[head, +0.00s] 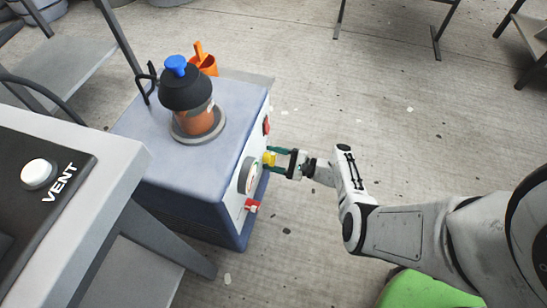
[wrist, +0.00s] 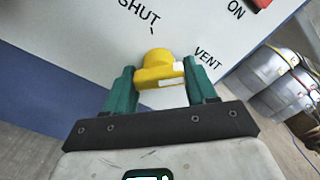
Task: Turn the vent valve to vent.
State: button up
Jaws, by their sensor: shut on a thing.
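The vent valve is a yellow knob (wrist: 160,70) on the white front panel (wrist: 90,45) of a blue cabinet. In the wrist view the panel reads SHUT above the knob and VENT to its right, and a short black mark shows just above the knob. A white stripe on the knob's grip points right, toward the VENT side. The yellow knob also shows in the head view (head: 269,159). My gripper (wrist: 158,88) has its two green fingers on either side of the knob's grip and is shut on it. My gripper shows at the panel in the head view (head: 275,160).
A round gauge (head: 250,175) and a red handle (head: 252,206) sit on the panel near my gripper. A pot with a black lid and blue knob (head: 186,90) stands on the cabinet (head: 140,140). A grey console with a white button (head: 38,173) is at left. Metal drums (wrist: 285,85) stand at right.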

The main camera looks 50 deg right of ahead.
dwell(0.3)
jog(key=o, duration=1)
jog(key=shift+c, duration=0.2)
jog(key=shift+s, duration=0.1)
jog(key=v, duration=1)
jog(key=shift+s+p, duration=0.3)
jog(key=shift+s, duration=0.05)
jog(key=shift+d, duration=0.15)
